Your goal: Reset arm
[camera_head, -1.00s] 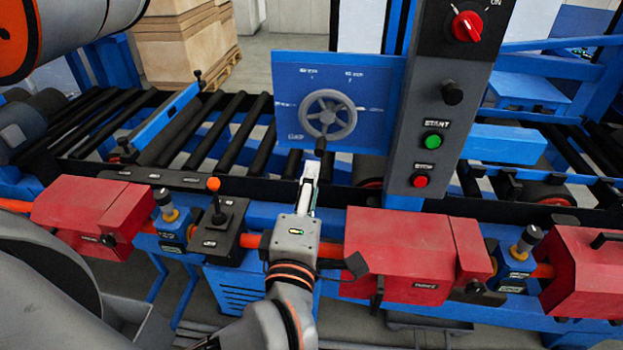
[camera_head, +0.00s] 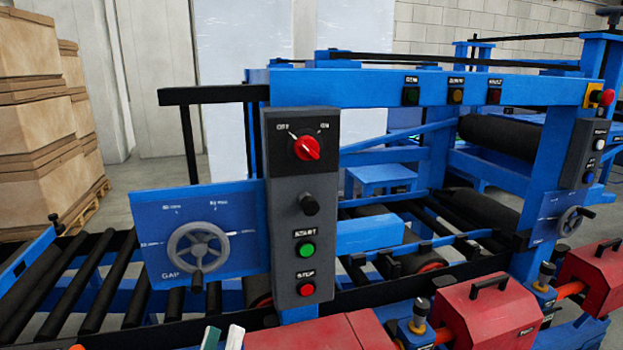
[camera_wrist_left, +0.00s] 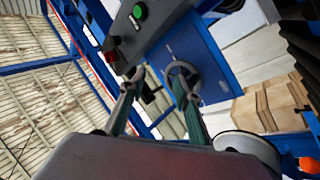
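My left gripper (camera_head: 223,338) shows only as two fingertips at the bottom edge of the head view, below the blue panel. In the left wrist view, its two fingers (camera_wrist_left: 157,90) stand apart with nothing seen between them gripped. The grey handwheel (camera_head: 200,250) on the blue gap panel (camera_head: 150,225) is above and left of the fingertips in the head view. In the wrist view the handwheel (camera_wrist_left: 185,72) lies partly behind the right-hand finger. My right gripper is not in view.
A grey control post (camera_head: 287,200) carries a red selector knob (camera_head: 307,148), a green button (camera_head: 306,250) and a red button (camera_head: 306,290). Red housings (camera_head: 490,315) line the lower right. A roller conveyor (camera_head: 85,290) runs at left.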

